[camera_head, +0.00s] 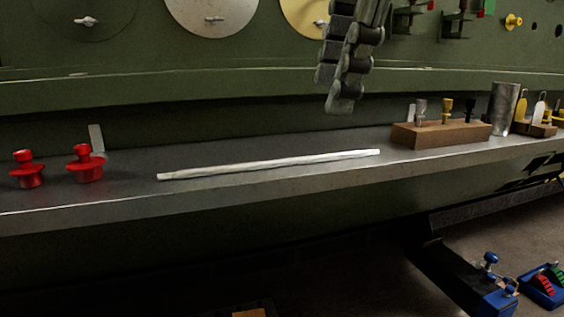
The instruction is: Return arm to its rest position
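My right gripper (337,92) hangs down from the top edge, right of the middle, in front of the green fuselage wall and above the grey shelf (250,187). Its two dark fingers overlap from this side, so I cannot tell whether they are apart. I see nothing held in it. My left gripper is not in view. A thin white rod (270,165) lies on the shelf, below and left of the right gripper and apart from it.
Two red knobbed parts (85,163) stand at the shelf's left. A wooden block (440,135) with several pegs and a metal cup (503,103) stand at its right. Round panels (212,12) and fittings sit on the wall. Blue-trimmed cases (490,296) are lower right.

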